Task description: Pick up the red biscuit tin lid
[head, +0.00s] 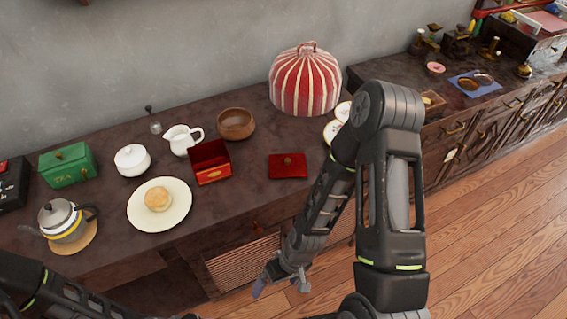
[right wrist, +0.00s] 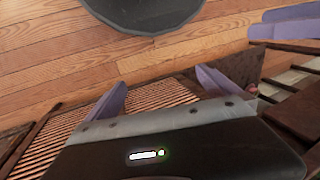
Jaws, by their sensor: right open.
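The red biscuit tin lid (head: 288,171) lies flat on the dark counter, with a small knob on top. The open red biscuit tin (head: 212,175) stands to its left, apart from it. My right gripper (head: 280,286) is low in front of the counter, below the lid in the head view, and holds nothing. In the right wrist view its two purple fingers (right wrist: 158,92) are spread apart, and the lid does not show there. My left arm enters at the lower left of the head view; its gripper is out of that view.
A wooden bowl (head: 236,124), white jug (head: 180,140) and striped red cosy (head: 305,82) stand behind the lid. A plate with a biscuit (head: 144,218) is at the left. The counter (head: 258,196) around the lid's front is clear; its front edge lies between gripper and lid.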

